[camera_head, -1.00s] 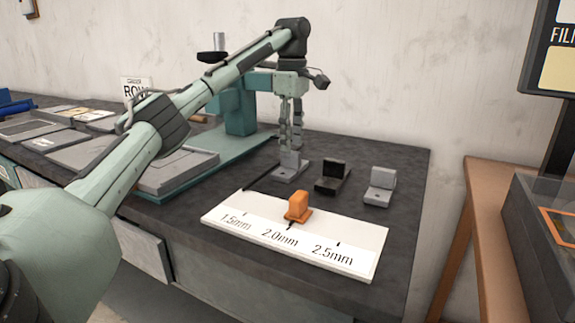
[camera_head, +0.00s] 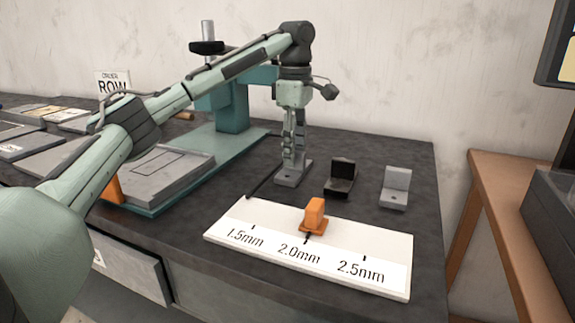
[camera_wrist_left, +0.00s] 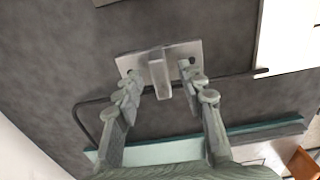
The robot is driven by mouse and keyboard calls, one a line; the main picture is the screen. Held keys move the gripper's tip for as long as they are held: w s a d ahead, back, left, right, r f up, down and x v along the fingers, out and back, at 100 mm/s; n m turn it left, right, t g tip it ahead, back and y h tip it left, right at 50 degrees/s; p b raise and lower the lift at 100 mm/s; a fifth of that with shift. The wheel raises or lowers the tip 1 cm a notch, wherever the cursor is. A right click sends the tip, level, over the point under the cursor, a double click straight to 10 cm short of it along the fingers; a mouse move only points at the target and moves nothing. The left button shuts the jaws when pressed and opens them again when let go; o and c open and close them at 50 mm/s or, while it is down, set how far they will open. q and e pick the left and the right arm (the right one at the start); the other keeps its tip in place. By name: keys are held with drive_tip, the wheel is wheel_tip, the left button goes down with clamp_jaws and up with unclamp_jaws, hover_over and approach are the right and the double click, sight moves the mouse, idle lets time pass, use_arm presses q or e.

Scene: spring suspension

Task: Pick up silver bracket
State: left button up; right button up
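A grey metal bracket (camera_head: 290,178) with a flat foot and an upright plate stands on the dark bench. My left gripper (camera_head: 292,152) points down over it. In the left wrist view the bracket (camera_wrist_left: 159,66) shows its upright plate between my two fingertips (camera_wrist_left: 162,83), with a gap on each side, so the fingers are open around it. In the head view the fingers hide part of the plate. A lighter silver-grey bracket (camera_head: 396,187) and a black bracket (camera_head: 341,177) stand apart to the right. My right gripper is not in view.
A white gauge board (camera_head: 225,237) marked 1.5mm, 2.0mm and 2.5mm lies in front, with an orange block (camera_head: 314,215) on it. A thin black rod lies beside the grey bracket. A teal press (camera_head: 233,112) stands behind left. Bare bench lies right of the brackets.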

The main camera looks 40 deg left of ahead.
use_arm(q)
drive_tip(key=shift+f, duration=0.6)
clamp_jaws()
